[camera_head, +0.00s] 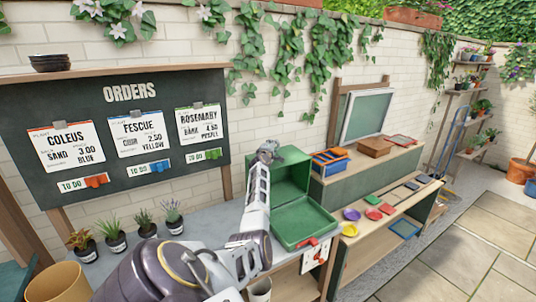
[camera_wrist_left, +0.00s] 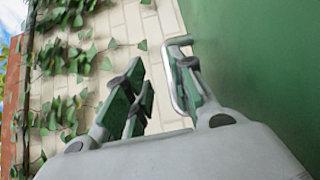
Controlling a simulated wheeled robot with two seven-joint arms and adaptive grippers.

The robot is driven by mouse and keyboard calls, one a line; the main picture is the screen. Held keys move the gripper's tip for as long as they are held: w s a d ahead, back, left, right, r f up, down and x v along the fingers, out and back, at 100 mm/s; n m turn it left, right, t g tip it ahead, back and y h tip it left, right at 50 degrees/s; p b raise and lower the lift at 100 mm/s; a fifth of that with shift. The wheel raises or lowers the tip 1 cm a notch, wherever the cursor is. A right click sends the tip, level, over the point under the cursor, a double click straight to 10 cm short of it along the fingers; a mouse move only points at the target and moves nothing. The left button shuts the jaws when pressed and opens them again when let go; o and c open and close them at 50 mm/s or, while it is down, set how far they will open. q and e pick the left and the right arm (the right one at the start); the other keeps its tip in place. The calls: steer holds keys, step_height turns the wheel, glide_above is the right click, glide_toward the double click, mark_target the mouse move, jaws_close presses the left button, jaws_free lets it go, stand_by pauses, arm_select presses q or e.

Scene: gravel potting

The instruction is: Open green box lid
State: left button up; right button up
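The green box (camera_head: 303,224) stands on the bench in the head view. Its lid (camera_head: 292,178) stands raised at the back, open side facing forward. My left gripper (camera_head: 268,151) is at the lid's upper left edge. In the left wrist view, the gripper (camera_wrist_left: 165,92) has its fingers apart. A metal handle (camera_wrist_left: 174,82) loops beside the right finger, next to the green lid surface (camera_wrist_left: 265,65); whether it touches the finger, I cannot tell. My arm hides part of the box's left side. My right gripper is not in view.
Several small potted plants (camera_head: 115,240) stand left on the bench. The orders board (camera_head: 120,125) is behind them. Blue and orange trays (camera_head: 329,160) and a brown box (camera_head: 375,147) sit right of the lid. Colored dishes (camera_head: 352,214) lie on the lower shelf.

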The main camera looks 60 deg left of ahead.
arm_select(q)
steer(key=shift+v, duration=4.5)
steer(key=shift+f, duration=0.1)
